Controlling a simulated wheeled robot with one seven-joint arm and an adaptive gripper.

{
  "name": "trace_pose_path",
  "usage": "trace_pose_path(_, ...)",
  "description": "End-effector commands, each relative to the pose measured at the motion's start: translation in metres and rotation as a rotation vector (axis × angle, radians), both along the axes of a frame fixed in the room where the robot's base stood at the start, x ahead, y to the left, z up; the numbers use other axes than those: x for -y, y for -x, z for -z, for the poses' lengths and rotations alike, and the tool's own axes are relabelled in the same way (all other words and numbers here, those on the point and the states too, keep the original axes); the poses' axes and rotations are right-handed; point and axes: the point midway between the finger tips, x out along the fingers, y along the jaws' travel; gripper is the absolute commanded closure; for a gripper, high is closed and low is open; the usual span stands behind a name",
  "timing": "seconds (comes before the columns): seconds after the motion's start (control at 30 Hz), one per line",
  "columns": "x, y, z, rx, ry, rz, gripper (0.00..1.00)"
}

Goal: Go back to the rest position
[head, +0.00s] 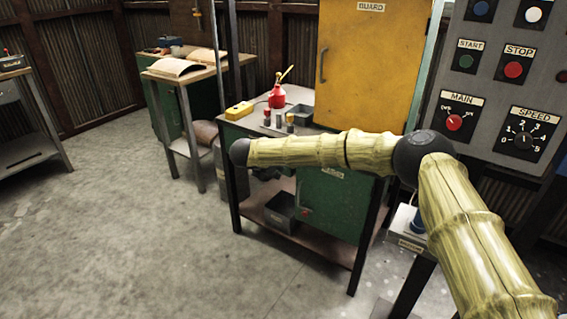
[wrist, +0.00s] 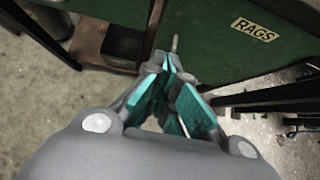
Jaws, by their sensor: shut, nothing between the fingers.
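My gripper (wrist: 172,64) shows in the wrist view with its teal fingers meeting at the tips, shut and empty. It points toward a green cabinet front (wrist: 215,45) that bears a RAGS label (wrist: 254,29); I cannot tell the gap. In the head view my bamboo-like arm (head: 320,151) reaches left from a dark joint across the front of the workbench (head: 235,125). My gripper cannot be made out in the head view.
A control panel (head: 481,72) with START, STOP, MAIN and SPEED controls stands at right. A yellow GUARD door (head: 367,75) is behind my arm. A red oil can (head: 277,95) stands on the workbench. Open concrete floor (head: 110,235) lies at left.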

Motion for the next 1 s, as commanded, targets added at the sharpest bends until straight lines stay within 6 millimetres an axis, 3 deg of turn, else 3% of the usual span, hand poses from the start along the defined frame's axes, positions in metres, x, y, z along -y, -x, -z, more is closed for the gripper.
trace_pose_path(0.13,-0.004,0.015,0.014,-0.013,0.103,-0.139,1.0)
trace_pose_path(0.23,-0.007,0.036,0.037,-0.037,0.253,-0.34,1.0)
trace_pose_path(0.47,0.007,0.121,0.114,-0.149,0.697,-0.944,1.0)
trace_pose_path(0.7,0.057,0.231,0.184,-0.29,1.071,-1.523,1.0)
trace_pose_path(1.0,0.147,0.373,0.226,-0.431,1.351,-2.157,1.0)
